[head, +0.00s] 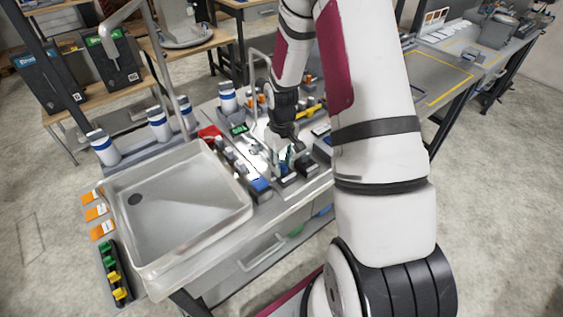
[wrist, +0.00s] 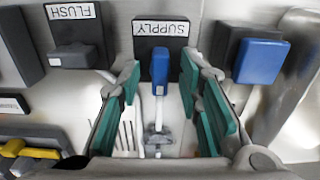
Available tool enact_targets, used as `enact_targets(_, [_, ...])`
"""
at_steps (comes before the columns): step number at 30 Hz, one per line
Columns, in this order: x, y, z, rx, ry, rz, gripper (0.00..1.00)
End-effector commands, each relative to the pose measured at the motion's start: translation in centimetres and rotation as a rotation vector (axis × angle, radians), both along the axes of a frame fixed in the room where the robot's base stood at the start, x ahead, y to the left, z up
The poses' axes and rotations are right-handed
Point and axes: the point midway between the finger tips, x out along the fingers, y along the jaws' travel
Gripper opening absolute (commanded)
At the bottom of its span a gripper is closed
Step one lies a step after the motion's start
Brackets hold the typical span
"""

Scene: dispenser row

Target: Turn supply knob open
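The supply knob (wrist: 160,68) is a small blue handle on a black block under a white label reading SUPPLY, upside down in the wrist view. My gripper (wrist: 160,95) is open, with its green-padded fingers on either side of the blue handle and a gap on each side. No contact shows. In the head view my gripper (head: 284,155) points down over the bench beside the sink, and the supply knob cannot be made out clearly there.
A block labelled FLUSH (wrist: 73,55) stands left of the supply block. Another blue handle (wrist: 261,61) is close on the right, and a yellow handle (wrist: 28,149) is at lower left. The sink (head: 185,254) lies left of my gripper in the head view.

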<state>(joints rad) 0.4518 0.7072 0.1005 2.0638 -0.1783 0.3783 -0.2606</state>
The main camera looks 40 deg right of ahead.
Motion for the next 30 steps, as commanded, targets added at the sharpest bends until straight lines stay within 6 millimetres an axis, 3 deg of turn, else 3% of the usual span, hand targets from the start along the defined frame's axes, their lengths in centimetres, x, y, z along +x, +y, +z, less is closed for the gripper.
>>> enact_targets(8, [0.0, 0.0, 0.6, 0.000, -0.001, -0.002, 0.33])
enact_targets(22, [0.1, 0.0, 9.2, -0.002, -0.004, -0.001, 0.33])
enact_targets(30, [0.0, 0.0, 11.8, 0.000, -0.002, 0.000, 0.33])
